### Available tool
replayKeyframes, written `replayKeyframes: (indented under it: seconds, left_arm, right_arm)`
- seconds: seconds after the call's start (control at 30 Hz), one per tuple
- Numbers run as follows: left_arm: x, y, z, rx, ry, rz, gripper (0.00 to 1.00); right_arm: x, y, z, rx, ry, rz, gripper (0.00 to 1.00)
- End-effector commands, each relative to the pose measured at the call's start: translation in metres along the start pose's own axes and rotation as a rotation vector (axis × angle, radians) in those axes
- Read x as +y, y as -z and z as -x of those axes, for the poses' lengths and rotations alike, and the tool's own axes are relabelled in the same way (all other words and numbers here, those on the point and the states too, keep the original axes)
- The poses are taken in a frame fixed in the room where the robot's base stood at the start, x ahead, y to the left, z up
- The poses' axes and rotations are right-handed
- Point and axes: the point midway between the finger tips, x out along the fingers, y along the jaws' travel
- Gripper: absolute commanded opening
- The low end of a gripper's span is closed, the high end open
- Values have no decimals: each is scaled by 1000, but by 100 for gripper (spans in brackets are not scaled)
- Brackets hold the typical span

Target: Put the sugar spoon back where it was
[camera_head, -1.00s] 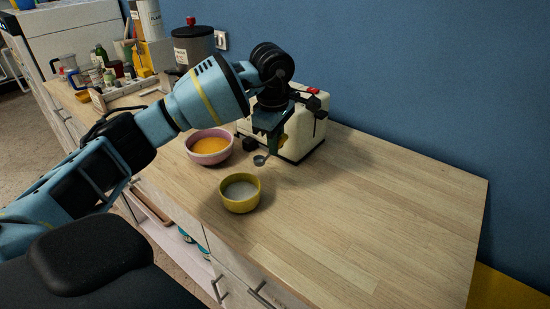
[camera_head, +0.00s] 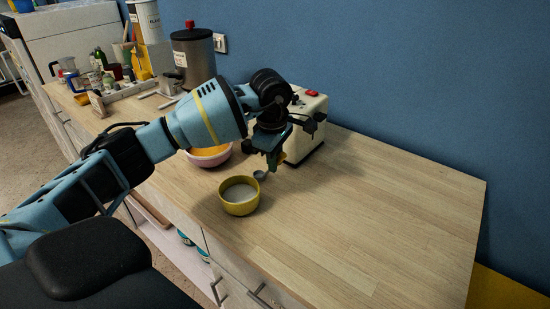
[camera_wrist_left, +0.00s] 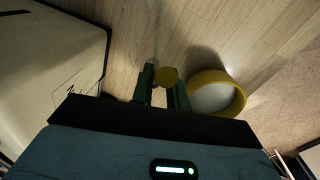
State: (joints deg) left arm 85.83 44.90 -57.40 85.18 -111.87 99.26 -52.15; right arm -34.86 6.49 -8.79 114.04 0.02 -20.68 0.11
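The sugar spoon has a small grey scoop (camera_head: 260,175) and a yellow handle end, which shows in the left wrist view (camera_wrist_left: 167,76). My left gripper (camera_head: 273,163) is shut on the spoon's handle and points down; its fingers also show in the left wrist view (camera_wrist_left: 163,92). The scoop is just above and right of the yellow bowl's rim in the head view; I cannot tell its exact height. The yellow bowl (camera_head: 239,208) holds white sugar and stands on the counter; it is right of the fingers in the wrist view (camera_wrist_left: 236,86). My right gripper is not in view.
A cream appliance (camera_head: 311,106) with a red button stands close behind the gripper. A pink bowl (camera_head: 211,161) with orange contents is partly hidden by my left arm. A grey canister (camera_head: 199,60) stands farther back. The wooden counter (camera_head: 370,210) is clear to the right.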

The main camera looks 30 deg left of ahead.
Motion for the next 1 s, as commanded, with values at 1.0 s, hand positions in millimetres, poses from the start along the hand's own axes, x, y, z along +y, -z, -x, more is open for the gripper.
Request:
replayKeyframes:
  seconds: [1.0]
  left_arm:
    - [1, 0, 90, -1, -3, 0, 37]
  right_arm:
    - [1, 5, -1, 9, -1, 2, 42]
